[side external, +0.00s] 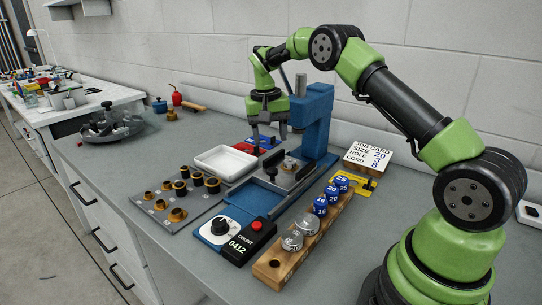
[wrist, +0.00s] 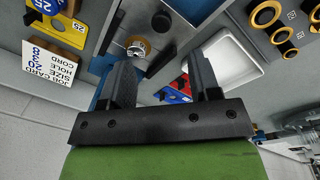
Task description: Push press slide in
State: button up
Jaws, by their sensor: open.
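The blue press (side external: 318,112) stands at the middle of the bench. Its grey slide (side external: 287,178) lies low in front of the press column, with a dark knob (side external: 271,173) on the near end. A small round part sits on the slide; in the wrist view a brass-coloured ring (wrist: 137,43) shows there beside the black knob (wrist: 160,20). My gripper (side external: 270,143) is open, pointing down, beside the press and above the bench behind the slide. In the wrist view its fingers (wrist: 160,60) are apart with nothing between them. Contact with the slide is not visible.
A plate with brass rings (side external: 161,203) is at the left.

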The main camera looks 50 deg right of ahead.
aim_at(272, 169)
jog(key=f+m+h, duration=0.1)
jog(key=f+m, duration=0.2)
jog(key=m, duration=0.1)
jog(key=f+m+h, duration=0.1)
jog(key=f+m, duration=0.2)
jog(key=m, duration=0.1)
jog(key=f+m+h, duration=0.1)
jog(key=f+m, duration=0.2)
jog(key=m, duration=0.1)
jog(key=shift+d+f+g+h, duration=0.2)
jog(key=shift+f+g+h, duration=0.05)
jog(key=shift+g+h, duration=0.05)
